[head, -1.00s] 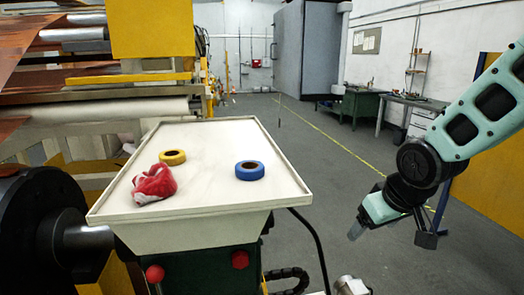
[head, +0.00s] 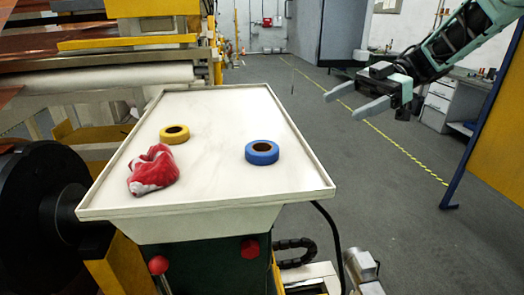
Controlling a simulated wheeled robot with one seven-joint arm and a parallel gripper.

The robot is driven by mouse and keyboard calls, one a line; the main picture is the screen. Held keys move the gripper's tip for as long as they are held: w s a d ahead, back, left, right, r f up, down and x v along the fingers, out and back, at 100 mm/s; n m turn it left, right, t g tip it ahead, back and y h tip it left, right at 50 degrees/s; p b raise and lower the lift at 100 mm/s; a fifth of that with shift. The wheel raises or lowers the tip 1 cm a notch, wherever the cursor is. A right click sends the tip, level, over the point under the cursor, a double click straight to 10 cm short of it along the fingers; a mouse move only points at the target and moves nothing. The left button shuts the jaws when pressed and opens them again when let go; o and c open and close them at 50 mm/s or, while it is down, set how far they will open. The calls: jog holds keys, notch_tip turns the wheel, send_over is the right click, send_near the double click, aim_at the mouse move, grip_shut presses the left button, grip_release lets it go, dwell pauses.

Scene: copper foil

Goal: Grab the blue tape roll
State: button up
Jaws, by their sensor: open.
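The blue tape roll (head: 262,153) lies flat on the right part of the white tray table (head: 215,110), its brown core facing up. My gripper (head: 340,106) is open and empty. It hangs in the air to the right of the tray, higher in the picture than the blue roll and apart from it. Its two grey fingers point left, toward the tray side.
A yellow tape roll (head: 174,134) and a crumpled red and white cloth (head: 153,171) lie on the left part of the tray. The tray has a raised rim. Its middle and far end are bare. A large foil machine (head: 120,75) stands at left.

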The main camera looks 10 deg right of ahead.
jog(key=p, duration=0.4)
send_near(273, 145)
jog(key=a, duration=0.1)
jog(key=a+f, duration=0.1)
jog(key=a, duration=0.1)
jog(key=shift+a+g, duration=0.15)
jog(key=shift+g, duration=0.15)
jog(key=shift+p+x, duration=1.25)
jog(key=shift+x, duration=1.8)
jog(key=shift+s+f, duration=0.15)
jog(key=shift+c, duration=0.3)
jog(key=c, duration=1)
